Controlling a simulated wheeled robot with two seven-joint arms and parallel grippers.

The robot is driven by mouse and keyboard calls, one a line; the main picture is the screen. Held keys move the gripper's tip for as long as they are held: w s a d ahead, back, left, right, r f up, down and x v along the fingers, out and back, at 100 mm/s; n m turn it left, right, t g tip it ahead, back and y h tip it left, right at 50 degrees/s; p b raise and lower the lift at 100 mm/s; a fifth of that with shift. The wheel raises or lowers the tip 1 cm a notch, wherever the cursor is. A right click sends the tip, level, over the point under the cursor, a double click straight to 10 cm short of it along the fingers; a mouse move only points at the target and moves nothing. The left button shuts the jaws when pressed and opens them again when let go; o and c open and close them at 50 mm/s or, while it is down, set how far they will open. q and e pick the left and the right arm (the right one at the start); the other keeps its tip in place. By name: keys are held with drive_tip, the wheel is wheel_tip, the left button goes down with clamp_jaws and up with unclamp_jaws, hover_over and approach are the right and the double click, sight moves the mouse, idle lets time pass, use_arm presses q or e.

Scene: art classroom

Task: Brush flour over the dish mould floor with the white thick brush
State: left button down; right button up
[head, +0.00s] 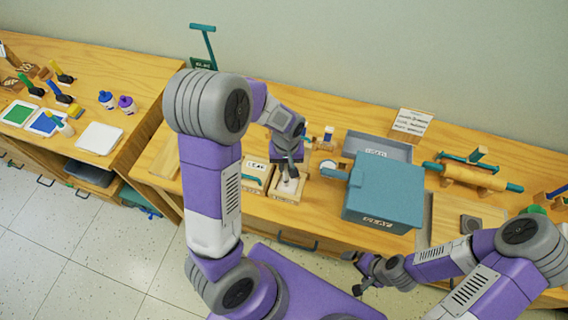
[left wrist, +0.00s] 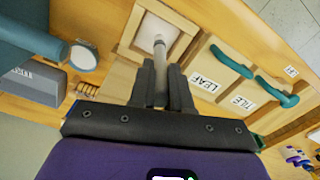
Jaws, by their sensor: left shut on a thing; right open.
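My left gripper (head: 289,165) points down over a square wooden mould (head: 291,195) with a pale floor, likely the dish mould. It is shut on the white thick brush. In the left wrist view, the brush (left wrist: 160,55) reaches out from between the gripper fingers (left wrist: 162,88). Its whitish end is over the floor of the mould (left wrist: 188,24); I cannot tell whether it touches. My right gripper (head: 362,278) is open and low in front of the table's edge, away from the moulds. No flour can be made out clearly.
The LEAF mould (left wrist: 207,77) and TILE mould (left wrist: 245,98) stand beside it, with teal handles. A large teal box (head: 385,190) and grey bin (head: 378,146) stand to the right, with a rolling pin (head: 473,177) beyond.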

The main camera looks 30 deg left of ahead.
use_arm(q)
drive_tip(key=shift+d, duration=0.4)
drive_tip(key=shift+w+d, duration=0.1)
drive_tip(key=shift+d, duration=0.25)
drive_tip(key=shift+w+d, duration=0.15)
drive_tip(key=shift+d, duration=0.25)
drive_tip(key=shift+r+p, duration=0.65)
drive_tip(key=shift+r, duration=0.05)
